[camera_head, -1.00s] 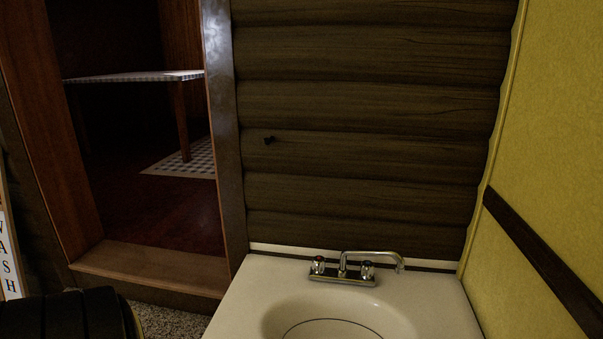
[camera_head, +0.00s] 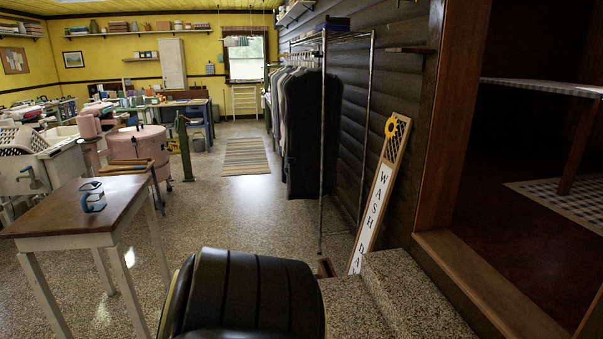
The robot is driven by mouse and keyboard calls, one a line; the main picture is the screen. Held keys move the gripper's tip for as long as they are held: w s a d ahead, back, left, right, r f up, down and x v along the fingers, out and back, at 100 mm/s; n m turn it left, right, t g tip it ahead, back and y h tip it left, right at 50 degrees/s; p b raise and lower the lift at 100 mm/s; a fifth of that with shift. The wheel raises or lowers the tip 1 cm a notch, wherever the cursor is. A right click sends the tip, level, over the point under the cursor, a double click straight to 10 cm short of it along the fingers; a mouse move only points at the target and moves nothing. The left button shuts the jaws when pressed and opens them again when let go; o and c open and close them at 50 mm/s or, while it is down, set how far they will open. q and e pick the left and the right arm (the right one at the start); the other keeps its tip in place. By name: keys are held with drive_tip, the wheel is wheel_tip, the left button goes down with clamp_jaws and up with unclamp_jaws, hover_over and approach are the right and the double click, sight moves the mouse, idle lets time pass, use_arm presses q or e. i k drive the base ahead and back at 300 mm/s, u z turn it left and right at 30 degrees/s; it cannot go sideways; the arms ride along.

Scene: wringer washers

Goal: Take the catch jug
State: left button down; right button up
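I cannot make out a catch jug for certain in the head view. A small blue and pale object (camera_head: 92,196) stands on a wooden-topped table (camera_head: 62,212) at the left front. It has a loop-like outline, but I cannot tell what it is. Pink washer tubs (camera_head: 136,146) stand behind that table. Neither of my grippers is in view.
A black ribbed padded shape (camera_head: 250,295) fills the bottom middle. A clothes rack (camera_head: 322,150), a leaning sign (camera_head: 380,195) and a stone step (camera_head: 415,295) stand on the right, beside a doorway (camera_head: 440,130). Speckled floor (camera_head: 235,215) is open in the middle, with a striped rug (camera_head: 247,157).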

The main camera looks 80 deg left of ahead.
sight(93, 198)
drive_tip(key=u, duration=4.5)
drive_tip(key=i, duration=2.35)
drive_tip(key=z, duration=2.2)
drive_tip(key=i, duration=1.7)
drive_tip(key=u, duration=0.4)
